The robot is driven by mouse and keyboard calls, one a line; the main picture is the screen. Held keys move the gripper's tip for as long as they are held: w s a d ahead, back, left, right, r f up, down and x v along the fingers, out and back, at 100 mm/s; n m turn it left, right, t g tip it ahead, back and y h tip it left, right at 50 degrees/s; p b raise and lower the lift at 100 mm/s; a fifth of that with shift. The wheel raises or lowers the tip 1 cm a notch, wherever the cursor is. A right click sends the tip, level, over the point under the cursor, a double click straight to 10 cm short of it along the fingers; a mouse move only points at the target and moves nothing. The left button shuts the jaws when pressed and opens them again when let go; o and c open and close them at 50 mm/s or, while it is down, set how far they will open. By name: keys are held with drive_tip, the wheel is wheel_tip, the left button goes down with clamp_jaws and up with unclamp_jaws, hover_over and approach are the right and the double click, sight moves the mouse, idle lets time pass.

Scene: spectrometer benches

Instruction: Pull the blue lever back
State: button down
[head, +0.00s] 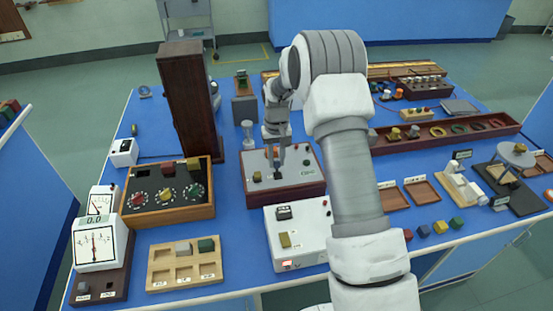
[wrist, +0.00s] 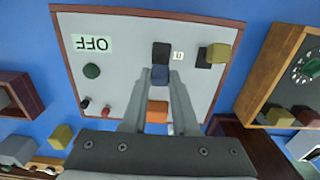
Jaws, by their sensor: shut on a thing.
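The blue lever (wrist: 159,76) stands up from a grey-topped panel box with dark red sides. It shows between my fingertips in the wrist view, next to a black part (wrist: 161,53). My gripper (wrist: 160,80) is shut on the blue lever from both sides. In the head view my gripper (head: 277,171) reaches down onto the panel box (head: 305,185), and the fingers hide most of the lever. The panel also has an OFF label (wrist: 91,44).
A yellow block (wrist: 220,53) and a green knob (wrist: 92,71) flank the lever. A white box (head: 300,240) stands in front of the panel. A box with dials (head: 145,215) is to its left, and a tall dark wooden post (head: 190,100) stands behind left.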

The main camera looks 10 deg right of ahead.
sight(278, 173)
drive_tip(key=shift+b, duration=0.3)
drive_tip(key=s+t+b, duration=0.1)
drive_tip(key=t+b, duration=0.1)
drive_tip(key=b, duration=0.2)
drive_tip(key=shift+s+f, duration=0.1)
drive_tip(key=shift+f, duration=0.1)
drive_tip(key=s+t+b, duration=0.1)
drive_tip(key=t+b, duration=0.1)
drive_tip(key=b, duration=0.2)
drive_tip(key=s+t+b, duration=0.1)
drive_tip(key=b, duration=0.3)
drive_tip(key=shift+f+t+b, duration=0.15)
drive_tip(key=shift+t+b, duration=0.15)
drive_tip(key=shift+t, duration=0.1)
drive_tip(key=s+t+b, duration=0.1)
drive_tip(key=t+b, duration=0.1)
drive_tip(key=b, duration=0.4)
drive_tip(key=shift+s+f+b, duration=0.15)
drive_tip(key=shift+s+b, duration=0.05)
drive_tip(key=shift+b, duration=0.1)
drive_tip(key=b, duration=0.1)
drive_tip(key=t+b, duration=0.1)
drive_tip(key=b, duration=0.1)
drive_tip(key=shift+s+t, duration=0.25)
drive_tip(key=shift+t, duration=0.05)
drive_tip(key=shift+s+b, duration=0.1)
drive_tip(key=shift+b, duration=0.3)
drive_tip(key=c, duration=0.7)
unclamp_jaws()
